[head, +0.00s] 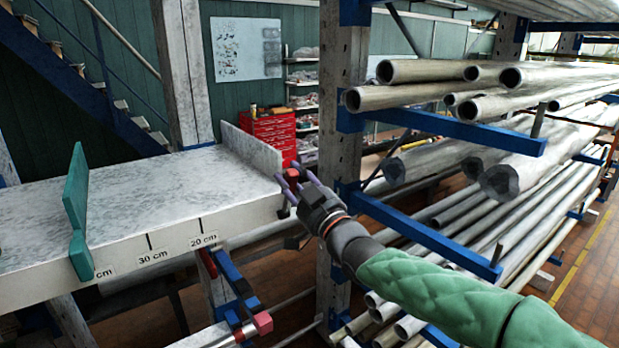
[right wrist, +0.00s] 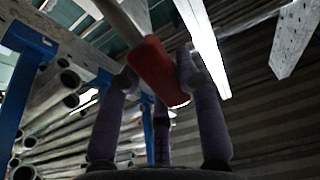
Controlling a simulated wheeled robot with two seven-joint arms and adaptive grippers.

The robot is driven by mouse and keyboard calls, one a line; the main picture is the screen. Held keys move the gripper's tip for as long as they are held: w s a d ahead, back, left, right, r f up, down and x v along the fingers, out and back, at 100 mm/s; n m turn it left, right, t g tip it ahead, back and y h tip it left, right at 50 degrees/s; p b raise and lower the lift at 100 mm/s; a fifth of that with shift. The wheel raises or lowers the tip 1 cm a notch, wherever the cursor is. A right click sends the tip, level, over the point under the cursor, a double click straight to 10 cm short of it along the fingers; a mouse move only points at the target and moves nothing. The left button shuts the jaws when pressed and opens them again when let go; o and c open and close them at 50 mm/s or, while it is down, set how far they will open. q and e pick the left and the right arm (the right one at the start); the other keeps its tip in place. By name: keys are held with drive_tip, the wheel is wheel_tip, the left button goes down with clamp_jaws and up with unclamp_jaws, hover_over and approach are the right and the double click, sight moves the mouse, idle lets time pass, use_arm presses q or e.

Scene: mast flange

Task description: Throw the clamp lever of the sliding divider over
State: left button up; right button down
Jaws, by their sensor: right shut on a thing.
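The long grey shelf (head: 130,200) carries a scale with marks at 20 cm and 30 cm. A green upright divider (head: 75,195) stands across it at the left. A grey upright plate (head: 250,148) stands at its right end. My right gripper (head: 297,183) is beside this right end, apart from the green divider. In the right wrist view its fingers are shut on a red handle (right wrist: 155,68), with a grey bar running away from it. I cannot tell for sure what that bar is fixed to. My left gripper is not in view.
A steel rack post (head: 342,100) stands close behind my right gripper. Blue rack arms (head: 425,232) carrying pipes (head: 420,97) reach out over and beside my right arm. A red tool cabinet (head: 272,133) is farther back. The shelf top is clear between divider and end plate.

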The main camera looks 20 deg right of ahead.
drive_tip(key=shift+w+d+r+g+p, duration=0.15)
drive_tip(key=shift+w+r+g+p, duration=0.15)
drive_tip(key=shift+w+p, duration=0.05)
use_arm(q)
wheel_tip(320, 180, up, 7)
drive_tip(key=p, duration=0.6)
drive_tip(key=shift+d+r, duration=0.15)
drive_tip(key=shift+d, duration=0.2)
use_arm(e)
drive_tip(key=w+g, duration=0.1)
drive_tip(key=w+a+g+h, duration=0.1)
drive_tip(key=g, duration=0.1)
drive_tip(key=shift+w+a, duration=0.2)
drive_tip(key=shift+w, duration=0.15)
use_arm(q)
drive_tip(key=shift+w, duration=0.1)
use_arm(e)
drive_tip(key=c, duration=1.1)
unclamp_jaws()
drive_tip(key=shift+o, duration=1.3)
drive_tip(key=shift+w, duration=0.15)
